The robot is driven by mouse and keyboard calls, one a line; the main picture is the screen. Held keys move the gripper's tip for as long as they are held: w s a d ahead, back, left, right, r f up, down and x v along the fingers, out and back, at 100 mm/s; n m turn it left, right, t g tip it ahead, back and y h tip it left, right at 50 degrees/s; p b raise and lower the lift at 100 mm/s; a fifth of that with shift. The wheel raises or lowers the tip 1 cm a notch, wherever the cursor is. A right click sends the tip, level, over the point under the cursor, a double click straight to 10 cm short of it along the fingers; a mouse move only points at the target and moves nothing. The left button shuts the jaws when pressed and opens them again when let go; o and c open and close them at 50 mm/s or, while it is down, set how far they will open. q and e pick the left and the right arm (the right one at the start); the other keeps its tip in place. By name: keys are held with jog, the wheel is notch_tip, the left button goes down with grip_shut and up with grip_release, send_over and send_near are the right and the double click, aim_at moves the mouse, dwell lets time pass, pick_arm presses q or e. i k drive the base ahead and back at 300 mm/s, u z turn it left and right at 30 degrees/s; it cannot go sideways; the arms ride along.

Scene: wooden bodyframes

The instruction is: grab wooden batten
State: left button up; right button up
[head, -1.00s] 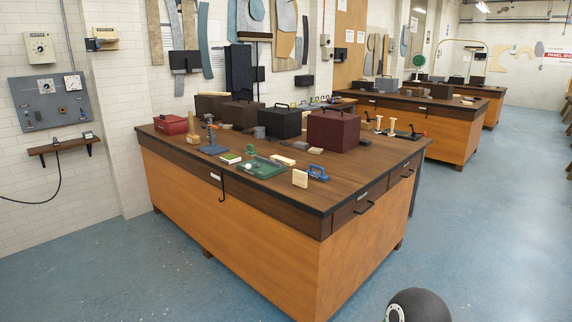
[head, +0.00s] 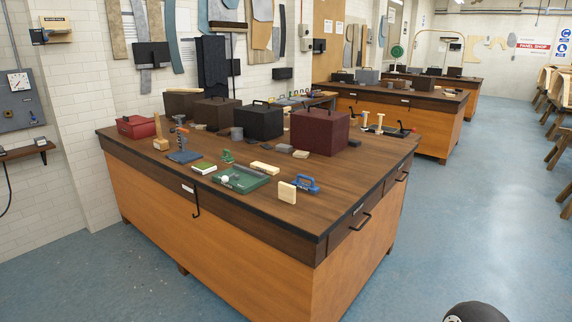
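Several pale wooden pieces are on the nearest workbench (head: 330,213). A short pale wooden bar (head: 264,168) lies flat near the middle of the top, just behind a green tray (head: 262,181). A pale wooden block (head: 287,191) stands upright close to the front edge, beside a blue-handled tool (head: 307,184). A long thin pale wooden strip (head: 186,90) lies on top of a brown box at the back left. I cannot tell which of these is the batten. Neither of my grippers is in view.
A red toolbox (head: 137,127), a dark red case (head: 319,131) and a black case (head: 259,121) stand on the bench. Blue floor (head: 460,230) is clear to the right. More benches stand behind.

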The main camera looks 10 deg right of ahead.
aim_at(272, 170)
jog(key=u, duration=0.1)
jog(key=i, duration=0.95)
jog(key=u, duration=0.45)
